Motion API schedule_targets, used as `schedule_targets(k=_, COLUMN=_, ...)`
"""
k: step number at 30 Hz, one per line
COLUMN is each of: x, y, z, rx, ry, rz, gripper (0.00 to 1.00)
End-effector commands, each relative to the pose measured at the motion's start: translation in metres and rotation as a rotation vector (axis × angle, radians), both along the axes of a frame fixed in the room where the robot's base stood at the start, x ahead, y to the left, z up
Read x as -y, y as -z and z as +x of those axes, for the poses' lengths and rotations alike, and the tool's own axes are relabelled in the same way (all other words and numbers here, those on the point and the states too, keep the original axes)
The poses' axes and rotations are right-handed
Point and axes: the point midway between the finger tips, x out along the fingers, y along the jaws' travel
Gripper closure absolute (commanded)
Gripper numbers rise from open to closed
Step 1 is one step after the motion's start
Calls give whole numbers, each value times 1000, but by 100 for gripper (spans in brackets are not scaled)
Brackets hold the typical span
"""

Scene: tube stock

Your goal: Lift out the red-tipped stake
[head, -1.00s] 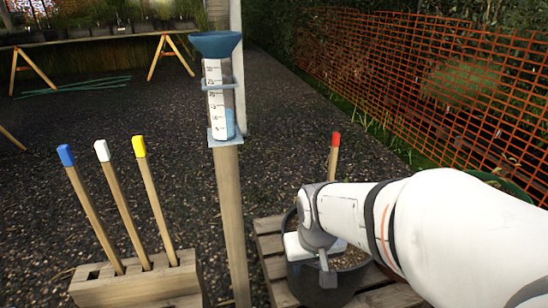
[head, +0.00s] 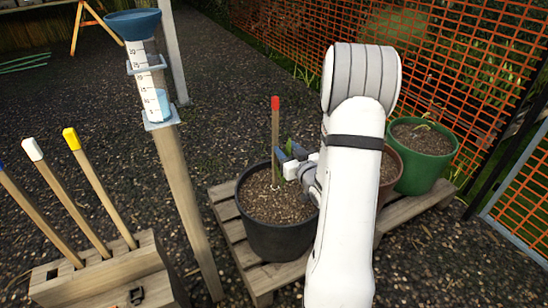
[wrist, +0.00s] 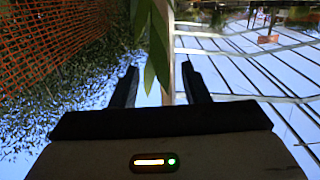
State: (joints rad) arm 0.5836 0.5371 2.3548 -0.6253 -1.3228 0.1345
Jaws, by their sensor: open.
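The red-tipped stake (head: 275,135) stands upright in the soil of a black pot (head: 256,242). A green-leaved plant (head: 289,147) is just behind and right of it. My gripper (head: 284,157) is open at the stake's right side, below the red tip and above the pot's rim. In the wrist view a pale upright shaft, seemingly the stake (wrist: 167,80), shows between the open fingers of my gripper (wrist: 160,80). Green leaves (wrist: 155,50) hang beside it, partly in front. The red tip is not seen in that view.
A rain gauge (head: 148,85) on a wooden post stands left of the pot. A wooden block (head: 110,275) holds blue-, white- and yellow-tipped stakes. A brown pot (head: 391,170) and a green pot (head: 424,170) share the pallet (head: 232,232). An orange mesh fence (head: 470,60) runs behind.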

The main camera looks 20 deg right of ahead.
Motion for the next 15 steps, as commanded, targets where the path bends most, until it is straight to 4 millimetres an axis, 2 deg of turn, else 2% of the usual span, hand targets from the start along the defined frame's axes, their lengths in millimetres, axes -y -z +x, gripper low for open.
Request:
schedule_targets(k=5, x=2, y=-1, z=6, rx=44, ry=-12, rz=11, gripper=58)
schedule_targets(k=15, x=-6, y=-1, z=48, rx=47, ry=-14, rz=10, gripper=58)
